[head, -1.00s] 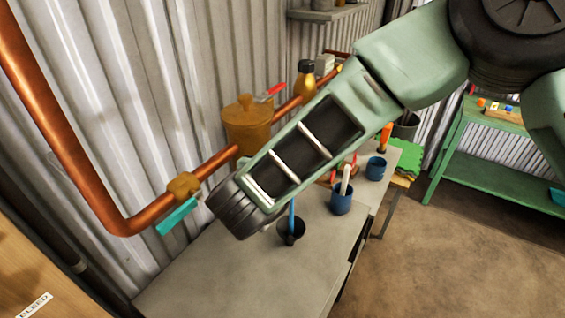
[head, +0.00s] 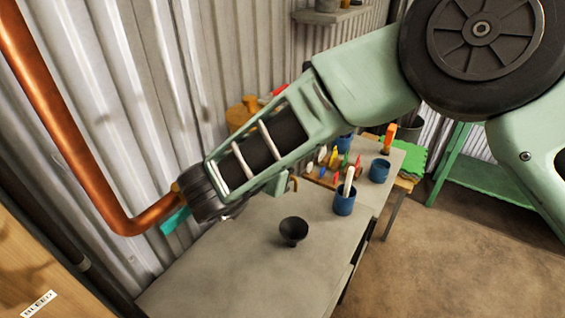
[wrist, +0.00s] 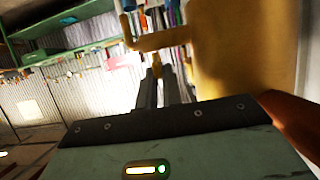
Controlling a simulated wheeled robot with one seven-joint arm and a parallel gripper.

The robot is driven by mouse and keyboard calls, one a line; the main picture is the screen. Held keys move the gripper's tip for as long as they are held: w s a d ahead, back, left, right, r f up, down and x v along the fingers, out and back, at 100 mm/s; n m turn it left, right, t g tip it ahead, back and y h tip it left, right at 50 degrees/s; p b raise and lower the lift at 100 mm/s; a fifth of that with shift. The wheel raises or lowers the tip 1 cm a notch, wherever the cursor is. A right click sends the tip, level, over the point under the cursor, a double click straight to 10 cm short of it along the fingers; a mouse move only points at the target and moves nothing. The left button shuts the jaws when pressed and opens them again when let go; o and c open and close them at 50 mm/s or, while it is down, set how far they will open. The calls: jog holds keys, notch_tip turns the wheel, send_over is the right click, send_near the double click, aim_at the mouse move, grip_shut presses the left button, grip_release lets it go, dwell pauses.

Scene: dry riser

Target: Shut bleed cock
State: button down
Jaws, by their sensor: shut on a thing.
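In the wrist view my gripper (wrist: 162,88) has its two dark fingers close together, with a small yellow piece of the bleed cock (wrist: 157,68) at their tips. A yellow brass arm bends upward just to the left, and a large brass body (wrist: 245,50) fills the right side close by. In the head view my own arm covers the fingers and most of the cock. A brass hooked piece (head: 294,184) shows just below the arm. The cock's exact angle cannot be told.
A copper pipe (head: 70,130) with a teal lever (head: 174,221) runs along the corrugated wall. The brass pot (head: 240,113) is partly behind my arm. The bench's front left is clear.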

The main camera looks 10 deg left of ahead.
jog(key=c, duration=1.6)
grip_release()
jog(key=shift+o, duration=0.2)
jog(key=b+v, duration=0.5)
jog(key=v, duration=1.2)
jog(key=shift+b, duration=0.3)
jog(key=shift+s+a+r, duration=0.1)
jog(key=shift+a+r, duration=0.05)
